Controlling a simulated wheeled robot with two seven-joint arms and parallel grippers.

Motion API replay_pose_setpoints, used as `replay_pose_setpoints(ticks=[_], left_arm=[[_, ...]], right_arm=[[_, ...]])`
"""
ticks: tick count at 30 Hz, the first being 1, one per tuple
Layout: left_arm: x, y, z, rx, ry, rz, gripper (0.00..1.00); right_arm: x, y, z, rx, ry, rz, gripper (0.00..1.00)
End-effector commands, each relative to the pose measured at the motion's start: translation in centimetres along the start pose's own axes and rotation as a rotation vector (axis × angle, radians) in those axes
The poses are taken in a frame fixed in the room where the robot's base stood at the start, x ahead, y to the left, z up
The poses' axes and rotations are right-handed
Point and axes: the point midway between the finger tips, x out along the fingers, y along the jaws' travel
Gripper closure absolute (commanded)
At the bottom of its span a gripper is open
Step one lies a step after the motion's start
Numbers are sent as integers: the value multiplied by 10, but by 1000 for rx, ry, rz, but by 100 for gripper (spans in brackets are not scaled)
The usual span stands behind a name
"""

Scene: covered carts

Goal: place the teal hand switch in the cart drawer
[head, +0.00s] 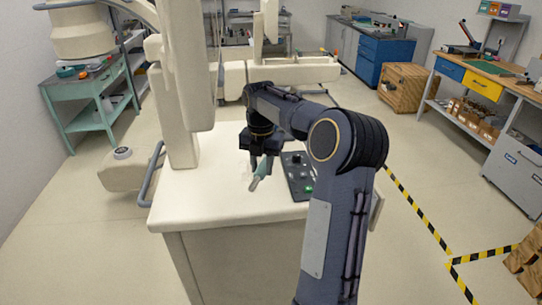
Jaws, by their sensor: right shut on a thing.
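My right gripper (262,155) is shut on the teal hand switch (261,174), a small slim piece that hangs tilted from the jaws. The jaws hide its upper part. It is over the white top of the cream cabinet (215,208), just left of a dark control panel; I cannot tell whether it touches the top. I cannot make out an open cart drawer. A green cart (78,121) with items on its top stands at the left. My left gripper is not in view.
The dark control panel (300,176) has a lit green button. A cream column and arm (187,70) rise behind the cabinet top. A workbench (480,75) with blue and yellow drawers is at right, near a wooden crate (405,87).

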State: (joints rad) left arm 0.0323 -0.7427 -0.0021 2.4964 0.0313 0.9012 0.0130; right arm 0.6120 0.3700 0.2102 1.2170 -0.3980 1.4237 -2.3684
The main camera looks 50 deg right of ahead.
Motion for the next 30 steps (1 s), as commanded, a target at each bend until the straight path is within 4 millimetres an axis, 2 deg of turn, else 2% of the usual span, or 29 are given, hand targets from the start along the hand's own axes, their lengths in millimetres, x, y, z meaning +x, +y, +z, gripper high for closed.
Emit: replay_pose_setpoints(ticks=[5,8,15,21,30], left_arm=[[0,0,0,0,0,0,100],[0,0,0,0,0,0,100],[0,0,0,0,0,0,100],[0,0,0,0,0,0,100],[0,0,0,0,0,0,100]], right_arm=[[18,20,-33,225,2,-1,94],[32,35,-59,416,3,-3,94],[72,77,-128,951,0,-3,94],[101,108,-179,1359,-2,-3,94],[129,137,-226,1754,-2,-1,94]])
